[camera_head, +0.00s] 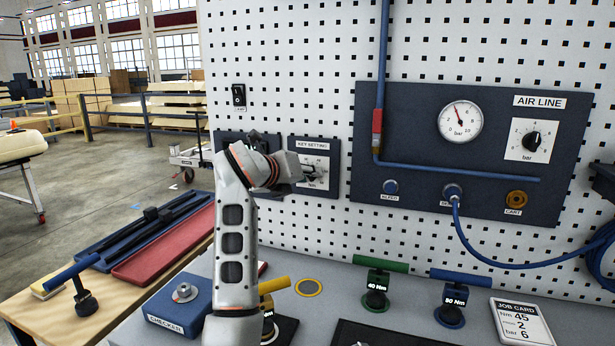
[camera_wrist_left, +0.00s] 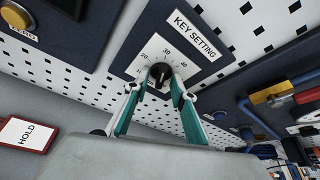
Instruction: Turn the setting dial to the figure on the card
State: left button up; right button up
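The setting dial is a black knob (camera_wrist_left: 159,76) on a white scale plate marked 20, 30 and 40, on the dark KEY SETTING panel (camera_head: 328,150). Its exact pointer reading is too small to tell. My left gripper (camera_head: 311,173) is at the dial; in the left wrist view its two teal fingers (camera_wrist_left: 157,84) stand apart, one on each side of the knob. I see no firm closure on it. The job card (camera_head: 520,322) lies at the bottom right of the head view and reads Nm 45, 2, bar 6. My right gripper is not in view.
The AIR LINE panel (camera_head: 470,190) holds a gauge (camera_head: 461,121) and a bar knob (camera_head: 531,140). Green 40 Nm (camera_head: 380,263) and blue 80 Nm (camera_head: 461,277) tools stand on the bench. A HOLD card (camera_wrist_left: 27,133) shows in the left wrist view.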

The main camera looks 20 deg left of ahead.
pick_arm(q)
jog(key=shift+w+d+f, duration=0.1)
jog(key=shift+w, duration=0.1)
jog(key=shift+c, duration=0.4)
grip_shut()
jog(key=shift+y, duration=0.3)
jog(key=m+y+p, duration=0.1)
jog(key=m+y, duration=0.1)
jog(key=m, duration=0.1)
jog(key=m+y+p, duration=0.1)
jog(key=m+y, duration=0.1)
jog(key=m, duration=0.2)
jog(key=m+t+y+p, duration=0.1)
jog(key=m+y, duration=0.1)
jog(key=m, duration=0.2)
jog(key=shift+d+y+p, duration=0.25)
jog(key=shift+y+p, duration=0.15)
